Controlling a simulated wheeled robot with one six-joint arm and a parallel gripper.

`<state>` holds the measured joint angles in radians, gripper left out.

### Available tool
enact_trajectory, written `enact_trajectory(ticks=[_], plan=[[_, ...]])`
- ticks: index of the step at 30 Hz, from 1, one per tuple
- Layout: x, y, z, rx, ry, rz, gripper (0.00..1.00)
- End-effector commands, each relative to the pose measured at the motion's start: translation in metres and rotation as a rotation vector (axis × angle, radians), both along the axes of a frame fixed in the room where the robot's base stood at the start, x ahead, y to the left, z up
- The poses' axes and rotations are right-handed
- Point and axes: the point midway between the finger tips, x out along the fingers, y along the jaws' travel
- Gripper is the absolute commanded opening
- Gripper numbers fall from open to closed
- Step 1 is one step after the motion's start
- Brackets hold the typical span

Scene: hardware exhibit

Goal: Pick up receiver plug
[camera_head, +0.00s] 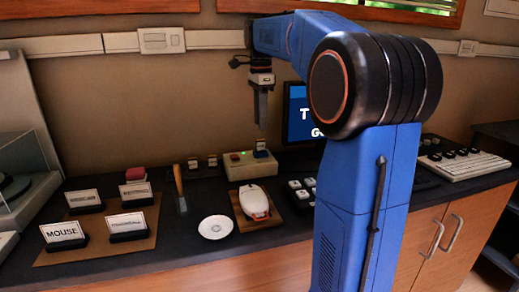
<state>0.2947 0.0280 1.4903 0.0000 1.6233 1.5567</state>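My gripper (262,122) hangs fingers-down above the counter. Its fingers overlap in this view, so I cannot tell if it is open or shut. Below its tips is a pale box (246,171) with a red spot on top. A small dark blue and white piece (261,150) stands on the box's right end, apart from the fingertips. It may be the receiver plug, but it is too small to be sure. Two small dark pieces with pale tops (203,162) stand left of the box.
A white mouse (254,202) lies on a wooden board in front of the box. A white dish (216,227), a wooden-handled tool (180,189) and a board with label cards (64,232) lie left. A keypad (300,193) and a monitor (299,118) stand right.

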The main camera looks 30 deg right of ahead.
Motion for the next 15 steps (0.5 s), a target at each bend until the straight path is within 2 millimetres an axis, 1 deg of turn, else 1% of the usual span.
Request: enact_trajectory(ticks=[1,4,7,11,15], plan=[[-0.001,0.0,-0.009,0.001,0.003,0.0,0.34],[-0.001,0.0,-0.022,0.001,0.002,0.0,0.34],[-0.001,0.0,-0.031,0.0,0.001,0.0,0.34],[-0.001,0.0,-0.037,0.0,0.0,0.001,0.34],[-0.001,0.001,-0.051,0.001,0.002,0.001,0.34]])
